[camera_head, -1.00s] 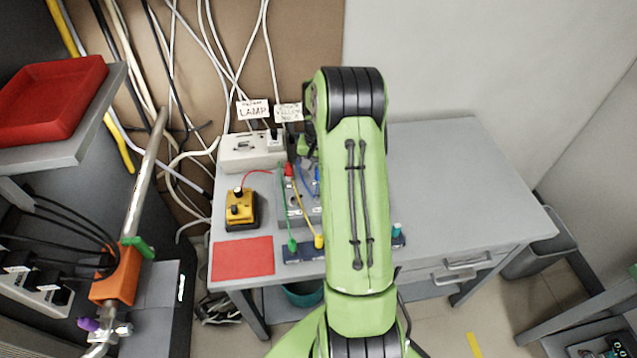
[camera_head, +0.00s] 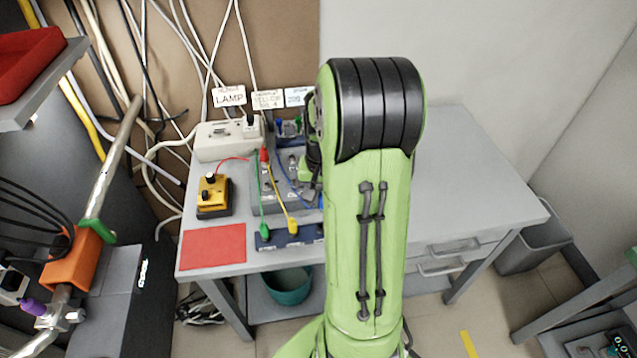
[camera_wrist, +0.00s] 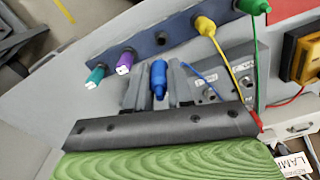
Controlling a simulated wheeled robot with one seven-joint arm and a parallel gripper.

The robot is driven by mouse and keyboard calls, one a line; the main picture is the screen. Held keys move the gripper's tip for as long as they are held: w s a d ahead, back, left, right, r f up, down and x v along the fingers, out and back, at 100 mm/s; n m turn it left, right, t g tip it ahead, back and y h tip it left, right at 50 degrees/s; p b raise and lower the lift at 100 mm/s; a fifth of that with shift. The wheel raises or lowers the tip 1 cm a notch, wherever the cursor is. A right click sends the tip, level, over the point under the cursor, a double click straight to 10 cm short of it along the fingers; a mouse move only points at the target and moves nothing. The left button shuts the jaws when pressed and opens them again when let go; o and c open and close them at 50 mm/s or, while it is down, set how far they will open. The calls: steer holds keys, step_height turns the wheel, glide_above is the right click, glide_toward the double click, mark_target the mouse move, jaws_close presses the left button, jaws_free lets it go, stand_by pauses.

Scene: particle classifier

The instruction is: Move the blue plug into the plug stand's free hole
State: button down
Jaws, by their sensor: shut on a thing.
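The blue plug (camera_wrist: 158,76) stands between the fingers of my gripper (camera_wrist: 154,84), which is shut on it. A blue cable runs off to its right. The dark blue plug stand (camera_wrist: 178,40) lies beyond the fingertips in the wrist view. Its free hole (camera_wrist: 161,38) is a dark spot between the purple plug (camera_wrist: 124,62) and the yellow plug (camera_wrist: 205,26). The teal plug (camera_wrist: 95,77) and green plug (camera_wrist: 254,6) are at either side. The blue plug is apart from the stand. In the head view my arm hides the gripper and part of the stand (camera_head: 288,237).
A grey panel with sockets (camera_wrist: 225,72) lies right of the gripper, with yellow and green cables near. The yellow-and-black box (camera_head: 213,195), red mat (camera_head: 213,246) and white power strip (camera_head: 228,140) are on the left of the table. The table's right side (camera_head: 470,180) is clear.

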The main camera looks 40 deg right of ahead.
mark_target(321, 210)
steer(key=shift+w+a, duration=0.1)
steer(key=shift+w, duration=0.05)
steer(key=shift+f+b, duration=2.15)
steer(key=shift+f, duration=0.75)
steer(key=shift+f+b, duration=1.05)
steer(key=shift+f, duration=0.4)
steer(key=c, duration=0.9)
jaws_free()
steer(key=shift+r, duration=0.1)
step_height(321, 210, up, 16)
steer(key=p, duration=0.5)
steer(key=shift+p, duration=0.35)
steer(key=shift+f, duration=0.2)
